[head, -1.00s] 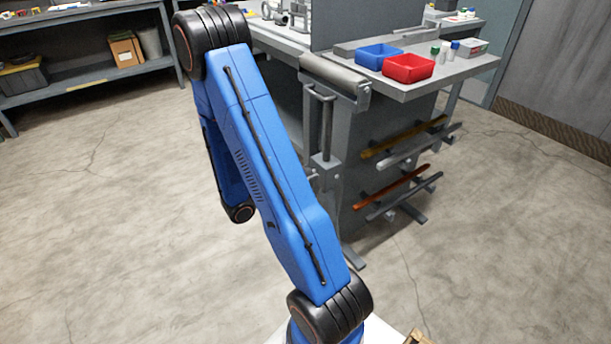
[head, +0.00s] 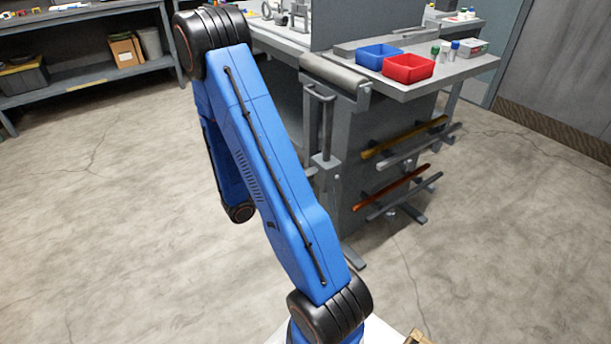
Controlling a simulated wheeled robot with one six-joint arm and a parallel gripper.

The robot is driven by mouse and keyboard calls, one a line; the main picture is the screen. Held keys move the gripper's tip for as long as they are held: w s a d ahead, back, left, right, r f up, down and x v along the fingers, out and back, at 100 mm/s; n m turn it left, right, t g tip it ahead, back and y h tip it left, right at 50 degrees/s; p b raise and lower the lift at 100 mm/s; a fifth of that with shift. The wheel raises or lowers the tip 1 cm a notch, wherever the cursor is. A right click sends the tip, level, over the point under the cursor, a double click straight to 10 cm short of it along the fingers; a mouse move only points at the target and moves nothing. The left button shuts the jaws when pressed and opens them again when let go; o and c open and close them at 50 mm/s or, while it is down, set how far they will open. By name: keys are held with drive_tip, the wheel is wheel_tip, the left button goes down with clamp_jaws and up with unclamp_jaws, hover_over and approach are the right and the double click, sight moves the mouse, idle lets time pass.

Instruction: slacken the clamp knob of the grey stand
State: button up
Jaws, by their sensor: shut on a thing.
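My gripper is not in view; my blue arm crosses the middle of the picture and hides what lies behind it. Several small grey fittings (head: 280,14) stand on the bench at the top edge, partly cut off by the frame.
The grey bench (head: 440,78) carries a blue bin (head: 379,56), a red bin (head: 408,68) and small bottles (head: 445,51). A shelf (head: 90,80) stands at the back left. The concrete floor (head: 100,240) is clear at left.

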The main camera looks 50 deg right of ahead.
drive_tip(key=shift+n, duration=0.6)
drive_tip(key=o, duration=1)
drive_tip(key=shift+o, duration=0.2)
drive_tip(key=shift+a, duration=0.15)
drive_tip(key=v, duration=1.7)
drive_tip(key=shift+a+f, duration=0.1)
drive_tip(key=shift+s, duration=0.1)
